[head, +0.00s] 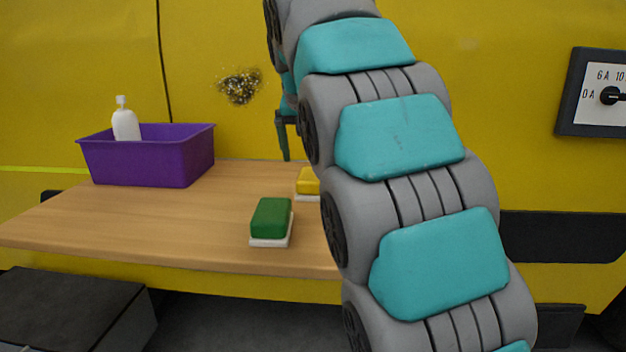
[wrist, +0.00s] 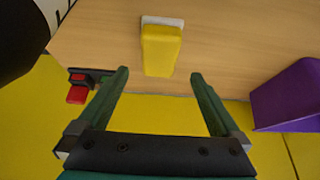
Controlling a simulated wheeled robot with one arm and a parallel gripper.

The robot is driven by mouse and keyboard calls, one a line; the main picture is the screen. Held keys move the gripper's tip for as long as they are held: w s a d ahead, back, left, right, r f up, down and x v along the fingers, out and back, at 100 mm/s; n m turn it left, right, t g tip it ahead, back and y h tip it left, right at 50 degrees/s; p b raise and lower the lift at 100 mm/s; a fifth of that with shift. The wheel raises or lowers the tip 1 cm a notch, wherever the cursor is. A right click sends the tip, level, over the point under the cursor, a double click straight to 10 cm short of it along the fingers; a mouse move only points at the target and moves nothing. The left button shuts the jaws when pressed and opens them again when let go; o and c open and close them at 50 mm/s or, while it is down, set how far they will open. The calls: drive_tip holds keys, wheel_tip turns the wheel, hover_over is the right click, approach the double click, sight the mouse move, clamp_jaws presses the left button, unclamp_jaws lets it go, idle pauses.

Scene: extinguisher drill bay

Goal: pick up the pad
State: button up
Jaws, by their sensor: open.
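Two pads lie on the wooden table (head: 150,230). A green pad with a white underside (head: 271,220) is near the front edge. A yellow pad with a white underside (head: 308,182) lies farther back, partly hidden behind my arm in the head view. The yellow pad also shows in the wrist view (wrist: 161,50), just beyond and between the fingertips. My gripper (wrist: 159,76) is open with nothing between its fingers. In the head view one finger of my gripper (head: 284,140) shows above the back of the table; the rest is hidden by my arm. The green pad is not in the wrist view.
A purple bin (head: 155,160) holding a white bottle (head: 125,122) stands at the table's back left. A yellow wall (head: 90,60) with a dark scorched spot (head: 239,87) rises behind. A gauge (head: 600,93) is at right. A red block on a black mount (wrist: 78,90) shows in the wrist view.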

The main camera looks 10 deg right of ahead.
sight(312, 174)
drive_tip(key=shift+x, duration=3.45)
drive_tip(key=shift+s, duration=0.15)
drive_tip(key=shift+f, duration=0.3)
drive_tip(key=c, duration=1.3)
